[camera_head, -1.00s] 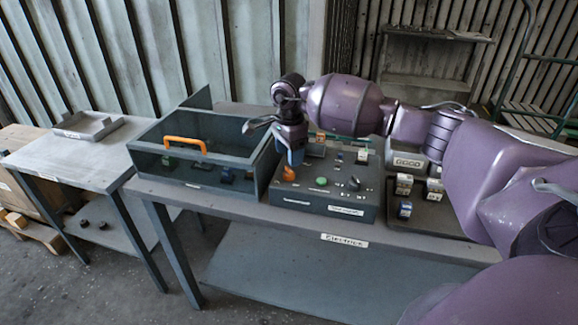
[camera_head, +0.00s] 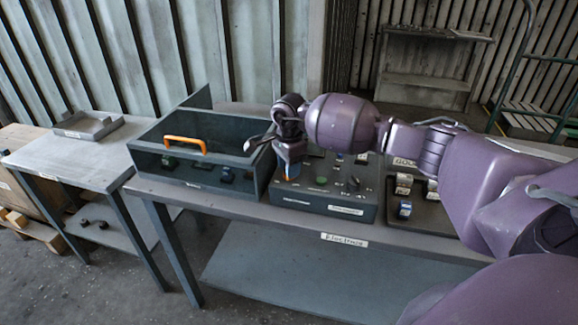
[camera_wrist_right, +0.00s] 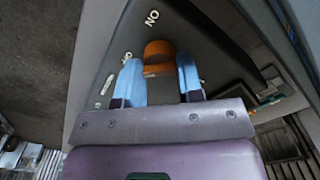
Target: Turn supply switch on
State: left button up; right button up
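The supply switch is an orange knob (camera_head: 293,171) at the left of the dark control box (camera_head: 320,204) on the table. In the head view my right gripper (camera_head: 289,175) points down over it and hides most of it. In the right wrist view the orange knob (camera_wrist_right: 159,58) sits between the tips of the two blue fingers of my right gripper (camera_wrist_right: 160,70). The fingers are apart, one on each side. I cannot tell whether they touch the knob. Lettering reading "NO" upside down or turned shows near the knob. My left gripper is out of view.
A green button (camera_head: 321,181) and a dark knob (camera_head: 353,183) sit right of the gripper on the box. An open grey bin (camera_head: 225,188) with an orange handle (camera_head: 184,141) stands close left. A dark tray (camera_head: 433,217) with small parts lies right.

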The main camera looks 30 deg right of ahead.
jog(key=shift+c, duration=0.8)
